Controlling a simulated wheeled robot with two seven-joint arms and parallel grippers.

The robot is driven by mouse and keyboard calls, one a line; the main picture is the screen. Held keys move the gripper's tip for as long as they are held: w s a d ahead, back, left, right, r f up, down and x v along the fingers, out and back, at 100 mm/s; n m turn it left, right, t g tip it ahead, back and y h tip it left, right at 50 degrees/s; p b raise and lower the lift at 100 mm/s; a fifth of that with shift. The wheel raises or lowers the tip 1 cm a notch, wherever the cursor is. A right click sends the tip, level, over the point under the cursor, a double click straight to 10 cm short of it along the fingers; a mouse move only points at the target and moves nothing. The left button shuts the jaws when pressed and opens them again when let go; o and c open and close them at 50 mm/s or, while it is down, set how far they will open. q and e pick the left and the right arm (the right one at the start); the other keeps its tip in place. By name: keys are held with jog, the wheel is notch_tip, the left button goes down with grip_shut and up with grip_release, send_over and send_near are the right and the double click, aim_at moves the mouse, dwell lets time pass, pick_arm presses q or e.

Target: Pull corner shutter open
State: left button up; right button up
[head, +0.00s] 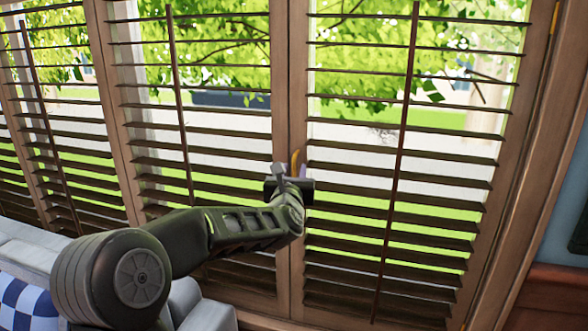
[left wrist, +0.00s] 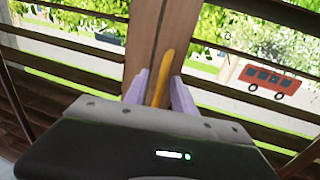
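The corner shutter (head: 402,150) is the rightmost wooden louvred panel in the head view, standing closed against its neighbour. A slim yellow handle (head: 296,158) sits on its left upright; the handle also shows in the left wrist view (left wrist: 166,67). My left gripper (head: 290,172) reaches it from below. In the left wrist view, its two pale lilac fingers (left wrist: 160,92) stand apart, one on each side of the handle, with narrow gaps seeming to remain. The handle's lower end is partly hidden by the gripper body. My right gripper is out of view.
More closed louvred shutters (head: 190,120) run to the left. A grey sofa with a blue checked cushion (head: 22,303) lies below at the lower left. A wooden window frame (head: 545,150) and blue wall (head: 565,235) bound the right side. Trees and lawn show outside.

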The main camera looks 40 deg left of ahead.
pick_arm(q)
jog(key=shift+c, duration=0.2)
grip_shut()
dwell(1.2)
